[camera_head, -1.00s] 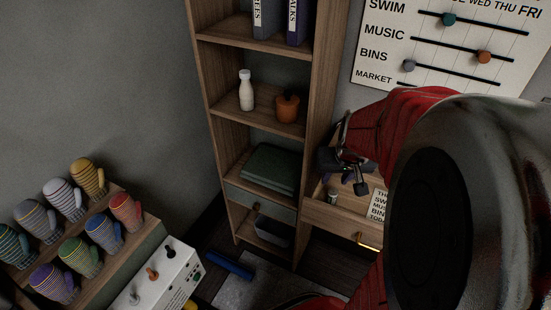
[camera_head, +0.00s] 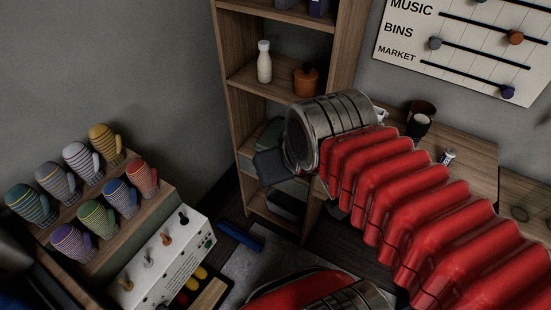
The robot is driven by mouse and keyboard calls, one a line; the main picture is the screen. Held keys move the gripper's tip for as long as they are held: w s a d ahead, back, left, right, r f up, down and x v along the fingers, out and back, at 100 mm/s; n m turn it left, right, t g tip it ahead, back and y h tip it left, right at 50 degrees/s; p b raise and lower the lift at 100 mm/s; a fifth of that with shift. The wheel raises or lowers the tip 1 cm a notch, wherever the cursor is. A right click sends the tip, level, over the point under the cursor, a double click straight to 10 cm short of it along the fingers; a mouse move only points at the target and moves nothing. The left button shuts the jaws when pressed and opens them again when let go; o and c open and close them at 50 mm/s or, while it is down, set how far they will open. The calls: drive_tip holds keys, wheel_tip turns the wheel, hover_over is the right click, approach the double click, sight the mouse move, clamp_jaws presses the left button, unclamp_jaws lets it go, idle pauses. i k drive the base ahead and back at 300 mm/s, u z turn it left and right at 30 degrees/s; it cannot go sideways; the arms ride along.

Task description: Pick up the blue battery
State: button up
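I cannot clearly make out a blue battery. A small pale cylinder with a dark end (camera_head: 447,157) lies on the wooden bench top (camera_head: 475,165) at the right; its colour is too unclear to name it. A longer blue bar-like object (camera_head: 240,236) lies on the floor by the grey mat; I cannot tell what it is. My red-sleeved arm crosses the right half of the view. A dark grey part at its end, probably my gripper (camera_head: 270,167), shows in front of the shelf's lower part. Its fingers are hidden or unclear, and so is anything between them.
A wooden shelf (camera_head: 233,105) holds a white bottle (camera_head: 264,62) and an orange pot (camera_head: 306,79). A dark cup (camera_head: 420,119) stands on the bench. Several striped mitts (camera_head: 121,199) stand on a rack at the left, beside a white switch box (camera_head: 160,262).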

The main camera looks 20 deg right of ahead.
sight(449, 154)
drive_tip(key=z, duration=2)
